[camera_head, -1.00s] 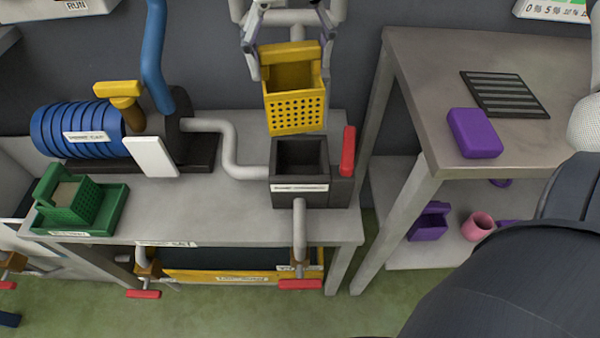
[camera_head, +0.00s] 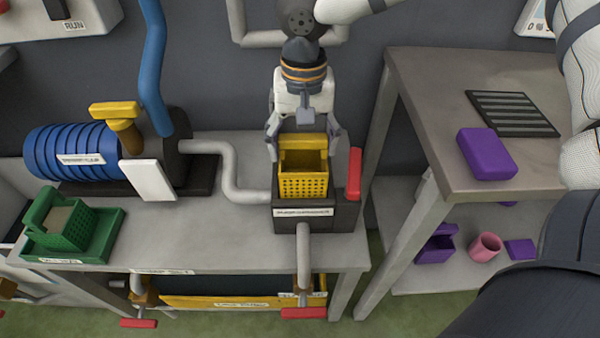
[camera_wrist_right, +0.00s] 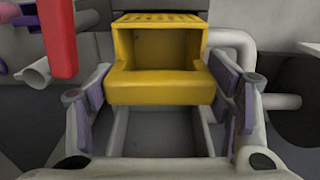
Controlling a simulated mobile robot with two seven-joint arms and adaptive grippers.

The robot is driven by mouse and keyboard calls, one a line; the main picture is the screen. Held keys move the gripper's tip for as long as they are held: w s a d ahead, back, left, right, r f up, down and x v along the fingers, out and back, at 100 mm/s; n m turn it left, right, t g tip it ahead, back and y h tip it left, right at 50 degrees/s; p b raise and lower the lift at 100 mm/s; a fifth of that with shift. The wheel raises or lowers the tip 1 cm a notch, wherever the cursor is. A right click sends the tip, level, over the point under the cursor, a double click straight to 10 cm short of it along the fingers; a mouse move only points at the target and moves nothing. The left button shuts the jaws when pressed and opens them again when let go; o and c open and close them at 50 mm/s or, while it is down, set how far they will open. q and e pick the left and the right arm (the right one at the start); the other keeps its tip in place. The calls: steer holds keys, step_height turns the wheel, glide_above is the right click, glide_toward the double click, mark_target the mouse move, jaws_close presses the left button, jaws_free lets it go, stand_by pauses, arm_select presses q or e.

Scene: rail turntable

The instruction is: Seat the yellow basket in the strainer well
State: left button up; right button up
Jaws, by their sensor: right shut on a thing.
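The yellow basket (camera_head: 304,186) has a perforated front and an open top. It is upright at the mouth of the dark strainer well (camera_head: 290,219), with its lower edge at the well's front rim. How deep it sits is hidden. My right gripper (camera_head: 303,147) is above and behind the basket, shut on its top bar. In the right wrist view the basket (camera_wrist_right: 160,88) is between the two fingers (camera_wrist_right: 165,105). My left gripper is not in view.
A red handle (camera_head: 354,172) stands close at the well's right side. A grey pipe (camera_head: 235,172) meets its left side. The blue ribbed pump (camera_head: 75,158) and a green basket in a tray (camera_head: 105,245) are left. A shelf table (camera_head: 425,85) stands right.

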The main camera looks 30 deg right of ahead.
step_height(320, 180, down, 8)
steer(key=shift+r+b, duration=0.2)
steer(key=shift+b, duration=0.15)
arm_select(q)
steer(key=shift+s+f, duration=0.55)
arm_select(e)
steer(key=o, duration=1.9)
step_height(320, 180, up, 12)
steer(key=shift+r+p, duration=0.2)
steer(key=shift+p, duration=0.5)
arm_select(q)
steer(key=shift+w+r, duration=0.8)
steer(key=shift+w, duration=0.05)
arm_select(e)
steer(key=shift+f, duration=0.1)
